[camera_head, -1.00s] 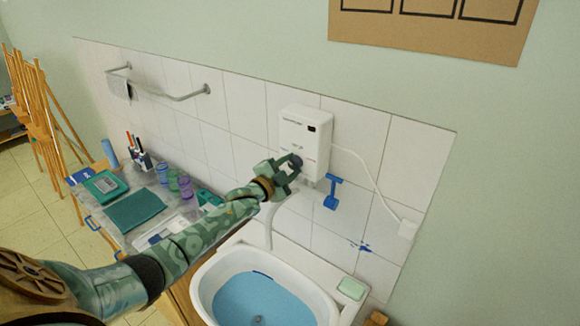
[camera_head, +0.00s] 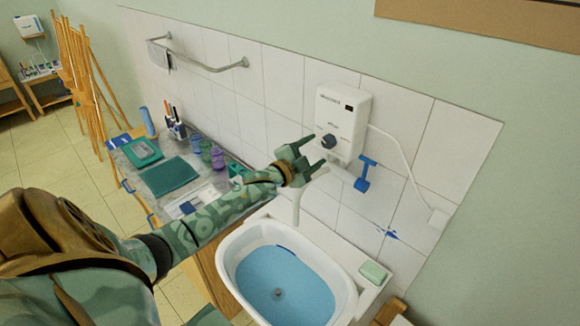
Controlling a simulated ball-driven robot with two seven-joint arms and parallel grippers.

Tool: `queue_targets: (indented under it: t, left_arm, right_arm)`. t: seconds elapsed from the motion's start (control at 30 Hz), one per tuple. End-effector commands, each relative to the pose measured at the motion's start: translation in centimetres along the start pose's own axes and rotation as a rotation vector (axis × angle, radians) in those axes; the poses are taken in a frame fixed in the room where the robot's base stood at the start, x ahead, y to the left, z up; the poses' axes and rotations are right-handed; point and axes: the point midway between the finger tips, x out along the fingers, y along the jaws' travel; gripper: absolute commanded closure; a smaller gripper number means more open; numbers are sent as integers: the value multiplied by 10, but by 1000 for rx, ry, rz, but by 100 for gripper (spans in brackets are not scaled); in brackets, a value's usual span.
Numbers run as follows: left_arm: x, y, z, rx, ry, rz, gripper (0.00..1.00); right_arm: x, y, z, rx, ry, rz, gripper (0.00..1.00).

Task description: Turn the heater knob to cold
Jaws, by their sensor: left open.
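The white water heater (camera_head: 340,122) is fixed on the tiled wall. Its dark round knob (camera_head: 328,141) sits low on the front face and shows clearly; I cannot read where it points. My left gripper (camera_head: 312,160) is open and empty, just below and to the left of the knob, apart from it. Its fingers point toward the heater's lower part. My right gripper is not in view.
A white sink (camera_head: 232,262) with blue water stands below the heater. Green soap (camera_head: 374,271) lies right of the sink.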

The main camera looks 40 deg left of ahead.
Motion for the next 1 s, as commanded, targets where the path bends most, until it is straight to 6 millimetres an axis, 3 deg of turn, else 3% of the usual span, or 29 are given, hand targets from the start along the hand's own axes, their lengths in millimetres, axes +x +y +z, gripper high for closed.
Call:
queue_targets:
  t: [0.2, 0.4, 0.6, 1.0]
  left_arm:
    - [-63, 3, 2, 1, -1, 4, 41]
    - [-102, 2, 2, 0, -1, 2, 41]
    - [-117, 0, 1, -1, -1, 1, 41]
    - [-118, 0, 1, -1, -1, 0, 41]
  right_arm:
    - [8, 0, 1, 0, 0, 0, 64]
    - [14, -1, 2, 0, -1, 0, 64]
    - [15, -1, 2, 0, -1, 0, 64]
    - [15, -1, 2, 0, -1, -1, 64]
